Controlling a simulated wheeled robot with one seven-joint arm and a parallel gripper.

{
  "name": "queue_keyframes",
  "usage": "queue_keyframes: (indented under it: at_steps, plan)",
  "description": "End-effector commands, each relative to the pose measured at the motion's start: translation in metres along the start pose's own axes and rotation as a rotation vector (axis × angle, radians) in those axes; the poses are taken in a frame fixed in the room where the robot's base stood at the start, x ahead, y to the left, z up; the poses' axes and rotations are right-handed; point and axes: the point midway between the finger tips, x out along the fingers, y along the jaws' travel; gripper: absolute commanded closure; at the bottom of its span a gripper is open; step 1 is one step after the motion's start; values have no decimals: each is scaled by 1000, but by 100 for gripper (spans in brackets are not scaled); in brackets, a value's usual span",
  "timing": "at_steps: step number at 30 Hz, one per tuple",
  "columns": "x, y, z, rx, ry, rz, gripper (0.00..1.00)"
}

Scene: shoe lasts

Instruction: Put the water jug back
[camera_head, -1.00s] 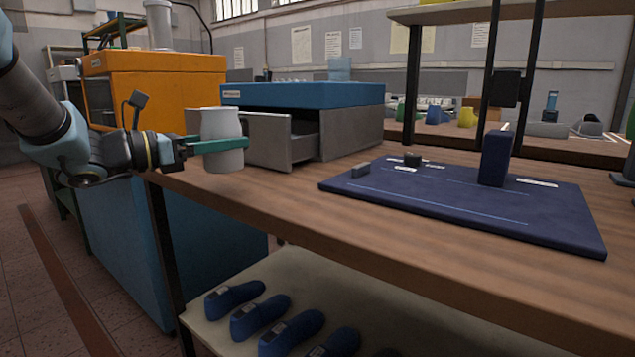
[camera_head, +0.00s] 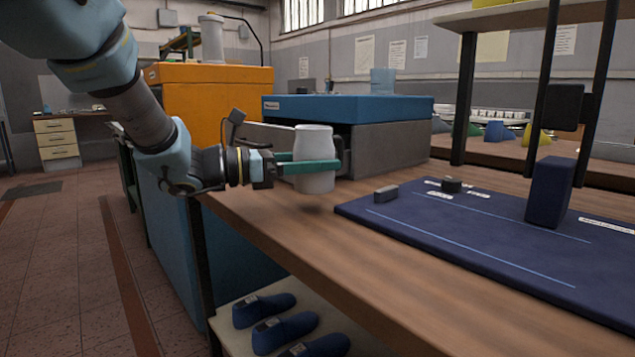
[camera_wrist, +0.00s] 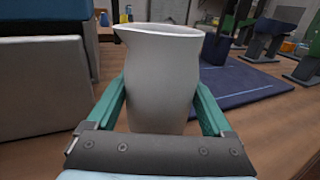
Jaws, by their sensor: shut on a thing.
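The water jug (camera_head: 314,140) is a pale grey-white jug, held upright by my gripper (camera_head: 316,167). The green fingers are shut around its lower body, one on each side. In the wrist view the jug (camera_wrist: 161,80) fills the middle, its open rim and spout at the top, spout pointing left. The gripper's green fingers (camera_wrist: 160,108) press in from both sides. In the head view the jug is over the near left part of the wooden workbench (camera_head: 285,225), in front of the grey drawer unit.
A grey drawer unit (camera_head: 390,150) with a blue top stands close behind the jug. A dark blue mat (camera_head: 450,245) with a blue upright block (camera_head: 549,192) lies to the right. An orange cabinet (camera_head: 215,105) stands behind left. The bench between jug and front edge is clear.

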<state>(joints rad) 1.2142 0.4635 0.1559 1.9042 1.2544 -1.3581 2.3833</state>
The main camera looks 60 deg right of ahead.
Motion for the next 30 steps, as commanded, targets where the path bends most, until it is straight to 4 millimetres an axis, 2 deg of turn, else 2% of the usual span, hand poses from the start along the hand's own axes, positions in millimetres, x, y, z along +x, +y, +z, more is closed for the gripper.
queue_keyframes:
  at_steps: [9,20,21,24,30]
  plan:
    - [0,0,-35,-1,0,-1,87]
    - [0,0,-38,2,-1,0,87]
    - [0,0,-38,1,0,0,13]
    - [0,0,-38,1,0,0,1]
    - [0,0,-38,1,0,0,0]
